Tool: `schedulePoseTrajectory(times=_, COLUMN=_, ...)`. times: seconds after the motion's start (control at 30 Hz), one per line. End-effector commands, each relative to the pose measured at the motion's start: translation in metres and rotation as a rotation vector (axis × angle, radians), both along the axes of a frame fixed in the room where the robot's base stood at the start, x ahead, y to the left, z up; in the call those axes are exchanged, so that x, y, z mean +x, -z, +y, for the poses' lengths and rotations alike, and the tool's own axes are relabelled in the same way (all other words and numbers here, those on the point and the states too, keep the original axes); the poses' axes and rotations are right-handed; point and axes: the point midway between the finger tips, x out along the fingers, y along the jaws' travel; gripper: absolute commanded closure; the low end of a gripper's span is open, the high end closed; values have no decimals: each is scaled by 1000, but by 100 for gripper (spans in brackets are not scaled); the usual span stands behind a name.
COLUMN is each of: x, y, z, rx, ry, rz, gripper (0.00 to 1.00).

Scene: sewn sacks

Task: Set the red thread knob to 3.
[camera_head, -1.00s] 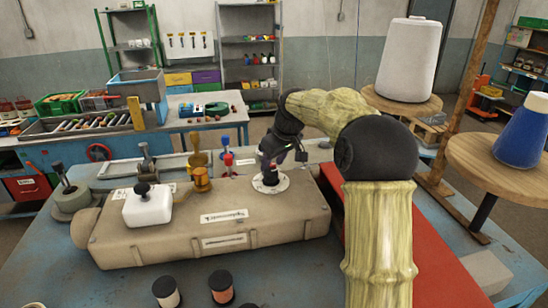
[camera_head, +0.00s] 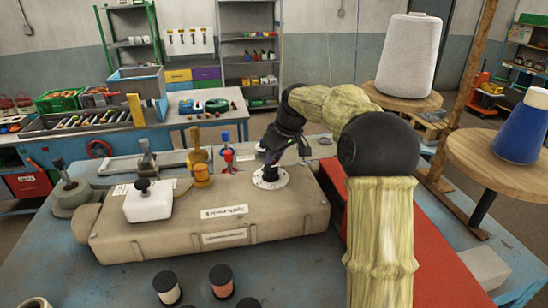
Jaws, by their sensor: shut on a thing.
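A long tan machine housing (camera_head: 280,215) lies on the blue table. A round white dial plate (camera_head: 258,181) sits on its top near the right end. My gripper (camera_head: 271,168) points down over this plate and is shut on the small knob at its middle. The dark fingers hide most of the knob, so its colour and setting cannot be read. The marks on the plate are too small to tell.
A white block with a black ball knob (camera_head: 149,205), a brass post (camera_head: 202,172) and a red and blue fitting (camera_head: 228,158) stand left of my gripper. Several thread spools (camera_head: 221,281) stand in front. A red surface (camera_head: 400,220) lies to the right.

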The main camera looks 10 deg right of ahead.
Motion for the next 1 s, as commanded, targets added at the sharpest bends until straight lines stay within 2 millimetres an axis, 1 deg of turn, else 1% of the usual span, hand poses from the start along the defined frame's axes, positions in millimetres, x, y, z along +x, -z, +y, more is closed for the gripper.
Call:
schedulePoseTrajectory(times=0.27, x=2, y=-1, z=-2, rx=3, ry=-186, rz=-3, gripper=100)
schedulePoseTrajectory(times=1.0, x=8, y=-1, z=-3, rx=2, ry=-885, rz=-6, gripper=100)
